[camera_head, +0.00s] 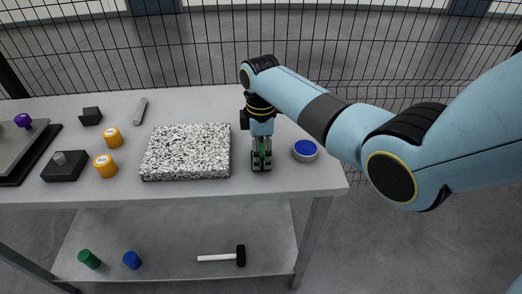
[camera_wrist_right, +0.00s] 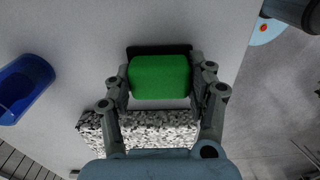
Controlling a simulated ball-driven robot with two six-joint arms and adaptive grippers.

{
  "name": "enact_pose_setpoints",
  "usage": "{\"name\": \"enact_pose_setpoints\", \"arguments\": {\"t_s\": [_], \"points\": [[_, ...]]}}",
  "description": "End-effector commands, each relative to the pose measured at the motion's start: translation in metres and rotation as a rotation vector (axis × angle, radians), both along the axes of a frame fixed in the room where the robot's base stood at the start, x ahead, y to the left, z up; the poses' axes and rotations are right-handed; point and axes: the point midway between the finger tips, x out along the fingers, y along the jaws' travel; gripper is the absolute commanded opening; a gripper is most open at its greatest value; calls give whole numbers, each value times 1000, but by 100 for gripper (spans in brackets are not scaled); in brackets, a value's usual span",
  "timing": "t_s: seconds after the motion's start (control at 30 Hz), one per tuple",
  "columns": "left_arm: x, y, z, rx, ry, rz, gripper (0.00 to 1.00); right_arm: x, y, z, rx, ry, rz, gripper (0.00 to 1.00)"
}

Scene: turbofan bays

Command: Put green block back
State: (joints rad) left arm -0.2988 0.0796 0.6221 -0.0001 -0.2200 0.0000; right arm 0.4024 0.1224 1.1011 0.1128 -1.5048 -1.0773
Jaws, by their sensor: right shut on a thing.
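My right gripper (camera_head: 261,163) points down over the table (camera_head: 276,202) between the speckled slab and the round blue-topped piece. In the wrist view my right gripper (camera_wrist_right: 162,82) is shut on a green block (camera_wrist_right: 160,77), with a finger on each side. A dark rectangular shape (camera_wrist_right: 160,48) shows behind the block's far edge; I cannot tell whether it touches the block. In the head view only a small strip of the green block (camera_head: 262,149) shows between the fingers. Whether the block touches the table is unclear. My left gripper is not in view.
The speckled slab (camera_head: 187,152) lies just left of my right gripper. The blue-topped round piece (camera_head: 305,149) stands close on its right. Two orange cylinders (camera_head: 112,137) and black blocks (camera_head: 90,116) stand farther left. A mesh fence (camera_head: 170,50) runs behind the table.

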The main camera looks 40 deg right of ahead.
Motion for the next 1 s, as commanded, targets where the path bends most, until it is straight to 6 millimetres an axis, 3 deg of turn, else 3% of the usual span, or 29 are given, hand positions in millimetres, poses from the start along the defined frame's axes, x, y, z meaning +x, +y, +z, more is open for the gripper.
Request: {"name": "enact_pose_setpoints", "arguments": {"t_s": [0.23, 0.27, 0.4, 0.77, 1.0], "points": [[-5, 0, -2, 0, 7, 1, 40, 0, 0, -3, 0, 0, 0, 21], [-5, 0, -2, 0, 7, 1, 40, 0, 0, -3, 0, 0, 0, 60], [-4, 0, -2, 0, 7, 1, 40, 0, 0, -3, 0, 0, 0, 78], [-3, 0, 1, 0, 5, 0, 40, 0, 0, 3, 0, 0, 0, 79], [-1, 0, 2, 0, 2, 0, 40, 2, 0, 47, -1, -5, -1, 79]]}}
